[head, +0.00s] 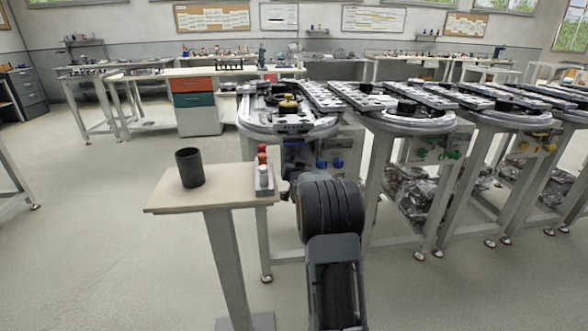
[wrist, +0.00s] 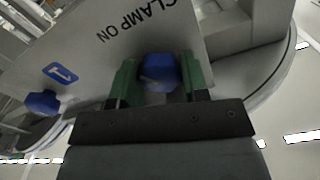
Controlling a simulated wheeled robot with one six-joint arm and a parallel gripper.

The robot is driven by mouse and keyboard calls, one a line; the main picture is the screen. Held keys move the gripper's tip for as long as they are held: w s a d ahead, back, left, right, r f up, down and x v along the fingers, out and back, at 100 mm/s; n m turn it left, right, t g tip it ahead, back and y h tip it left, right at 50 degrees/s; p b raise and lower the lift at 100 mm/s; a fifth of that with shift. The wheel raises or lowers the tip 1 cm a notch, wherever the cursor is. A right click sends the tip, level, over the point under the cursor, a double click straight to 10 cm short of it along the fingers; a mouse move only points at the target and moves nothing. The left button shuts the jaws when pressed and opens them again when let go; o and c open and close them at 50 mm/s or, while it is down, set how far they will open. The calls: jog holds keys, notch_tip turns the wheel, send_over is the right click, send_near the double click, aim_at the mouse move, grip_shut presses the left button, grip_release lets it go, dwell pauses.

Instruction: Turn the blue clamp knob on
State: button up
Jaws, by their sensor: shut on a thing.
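The blue clamp knob (wrist: 159,72) sits on a grey panel marked "CLAMP ON" in the wrist view. My gripper (wrist: 159,78) has green fingers, one on each side of this knob, and is shut on it. A second blue knob (wrist: 42,102) is on the same panel at the left, beside a blue label with a "1". In the head view, blue knobs (head: 337,163) show on the front of the nearest ring station, just right of my arm. My gripper's fingertips are hidden behind my arm there.
More ring stations (head: 405,118) with yellow and green knobs stand to the right. The floor at left is clear.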

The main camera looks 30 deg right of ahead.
jog(key=m+b, duration=0.1)
jog(key=m, duration=0.2)
jog(key=shift+m, duration=0.3)
jog(key=shift+m+b, duration=0.5)
jog(key=shift+m, duration=1.2)
jog(key=o, duration=0.9)
jog(key=p+v, duration=0.2)
jog(key=v, duration=1.2)
jog(key=shift+w+d, duration=0.1)
